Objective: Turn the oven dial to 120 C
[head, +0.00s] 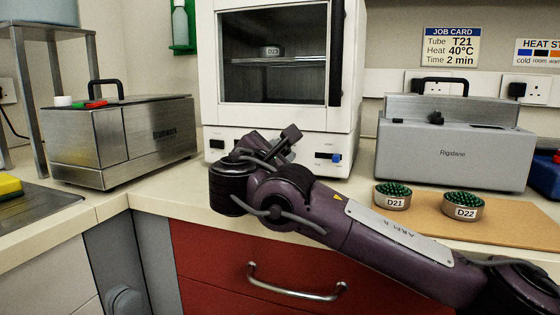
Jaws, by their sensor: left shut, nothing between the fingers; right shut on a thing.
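The white oven (280,122) stands against the wall at the back, with a dark glass door and a control strip below it. My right gripper (284,146), on the purple arm from the right, is at the middle of this strip. It is shut on the oven dial, which the gripper and wrist hide. I cannot read the dial's setting. My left gripper is not in view.
A blue-marked control (336,158) is on the strip, right of the gripper. A steel Brumark box (120,140) stands left, a grey Rigidane unit (452,155) right. Bead pots D21 (391,198) and D22 (463,207) stand near my arm on a brown board (510,222).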

